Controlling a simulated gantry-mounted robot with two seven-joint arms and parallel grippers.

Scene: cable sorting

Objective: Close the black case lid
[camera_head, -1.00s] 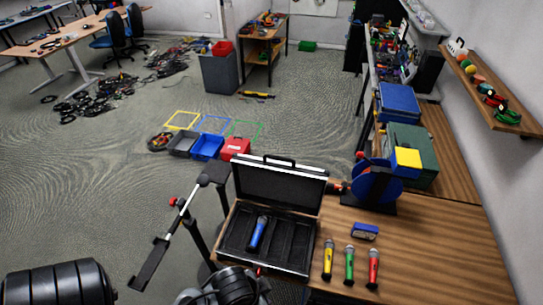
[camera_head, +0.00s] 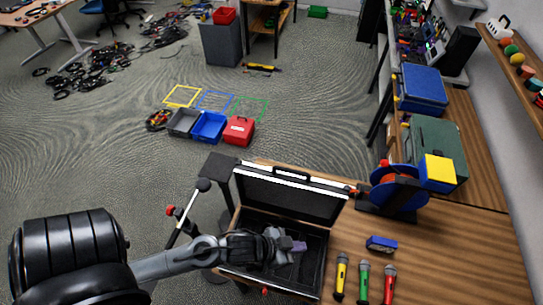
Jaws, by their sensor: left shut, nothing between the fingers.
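The black case (camera_head: 238,263) stands open on the wooden table. Its lid (camera_head: 290,197) is raised at the back, with a handle on its top edge and a silver rim. My left gripper (camera_head: 296,246) reaches in from the left over the case's open base, in front of the lid. It is shut and holds nothing. I cannot tell whether it touches the case. The gripper and wrist hide much of the base's inside. The blue microphone seen there before is hidden now. My right gripper is out of view.
Yellow (camera_head: 341,276), green (camera_head: 363,281) and red (camera_head: 389,284) microphones lie right of the case. A blue cable reel (camera_head: 395,195) stands right of the lid. The table at the right front is clear.

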